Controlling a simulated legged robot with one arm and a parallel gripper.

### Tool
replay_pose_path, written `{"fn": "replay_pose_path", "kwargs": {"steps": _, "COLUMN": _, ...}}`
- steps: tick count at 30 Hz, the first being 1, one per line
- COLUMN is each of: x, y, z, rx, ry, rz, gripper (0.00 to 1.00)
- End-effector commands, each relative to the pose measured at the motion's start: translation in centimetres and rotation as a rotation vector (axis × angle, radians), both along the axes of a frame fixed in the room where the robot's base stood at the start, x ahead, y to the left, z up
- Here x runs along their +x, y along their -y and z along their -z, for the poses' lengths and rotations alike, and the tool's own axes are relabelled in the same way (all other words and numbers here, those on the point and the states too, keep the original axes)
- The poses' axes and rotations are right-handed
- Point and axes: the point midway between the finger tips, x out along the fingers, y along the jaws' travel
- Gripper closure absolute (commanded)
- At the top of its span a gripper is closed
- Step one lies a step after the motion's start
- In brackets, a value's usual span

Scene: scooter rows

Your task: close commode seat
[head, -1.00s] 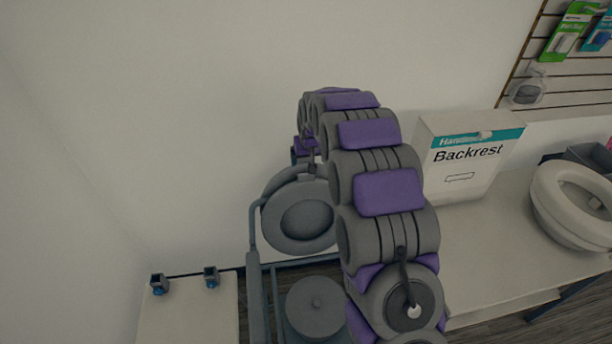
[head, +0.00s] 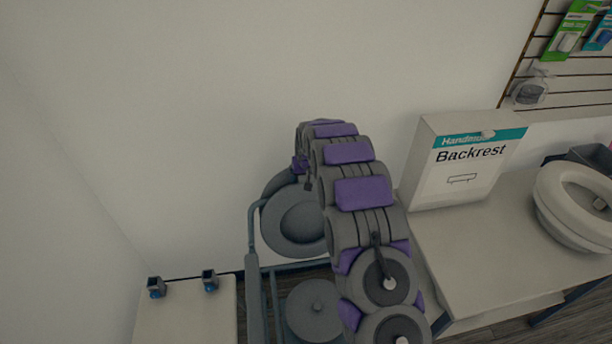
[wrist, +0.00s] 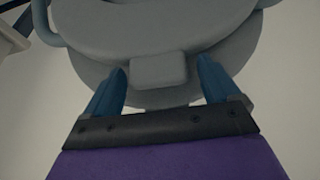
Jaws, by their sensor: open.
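The grey commode (head: 297,222) stands against the wall, left of my arm in the head view. Its seat is raised and leans back, with a round recess facing forward. A round grey lid-topped bucket (head: 314,308) sits low in the frame in front of it. In the wrist view the grey seat (wrist: 150,28) fills the top. My gripper (wrist: 160,88) is open, its two blue fingers on either side of a small grey block (wrist: 158,72) on the seat's edge. I cannot tell whether the fingers touch it. My arm hides the gripper in the head view.
A "Backrest" box (head: 465,165) stands on a white table (head: 500,235) to the right. A white raised toilet seat (head: 578,208) lies there too. A low white bench (head: 187,312) is at the left. A blue-grey commode armrest (head: 254,290) rises on the near left.

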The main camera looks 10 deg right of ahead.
Motion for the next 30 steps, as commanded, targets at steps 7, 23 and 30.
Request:
{"fn": "replay_pose_path", "kwargs": {"steps": 7, "x": -0.02, "y": 0.0, "z": -0.01, "rx": 0.0, "ry": -0.001, "rz": 0.0, "gripper": 0.2}}
{"fn": "replay_pose_path", "kwargs": {"steps": 23, "x": -0.03, "y": -0.02, "z": -0.02, "rx": 0.0, "ry": -0.001, "rz": 0.0, "gripper": 0.71}}
{"fn": "replay_pose_path", "kwargs": {"steps": 30, "x": -0.05, "y": -0.04, "z": -0.01, "rx": 0.0, "ry": -0.001, "rz": 0.0, "gripper": 0.87}}
